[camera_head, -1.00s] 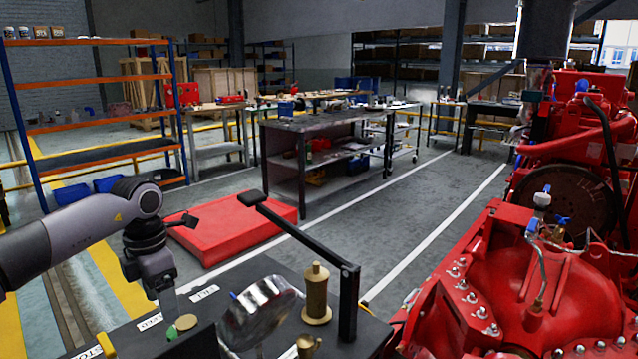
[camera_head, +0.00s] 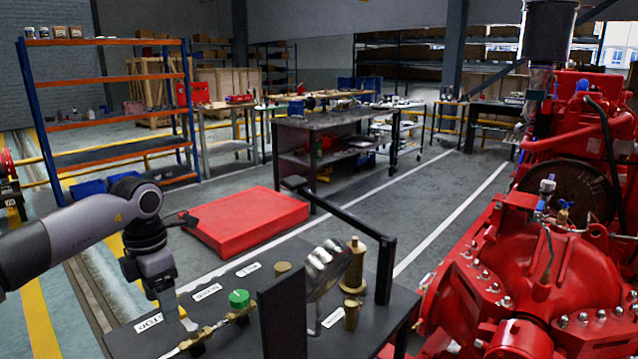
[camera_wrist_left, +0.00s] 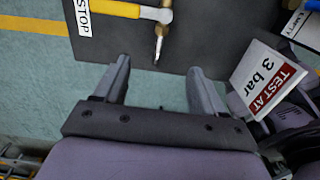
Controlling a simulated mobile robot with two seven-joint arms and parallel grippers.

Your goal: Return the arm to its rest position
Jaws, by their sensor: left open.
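My left arm comes in from the left in the head view, grey with black joints. My left gripper (camera_head: 184,318) hangs down at the left end of the dark bench (camera_head: 225,335), beside the STOP label (camera_head: 149,323). In the left wrist view, my gripper (camera_wrist_left: 160,82) has its two fingers apart with nothing between them. The fingertips are close to the bench edge, near a yellow-handled brass fitting (camera_wrist_left: 118,9). My right gripper is not in view.
The bench carries a green knob (camera_head: 239,299), a brass piece (camera_head: 353,266), a round metal part (camera_head: 326,268) and a black post. A red pump (camera_head: 535,275) stands at right. A TEST AT 3 bar sign (camera_wrist_left: 266,78) is right of the fingers. A red platform (camera_head: 247,222) lies behind.

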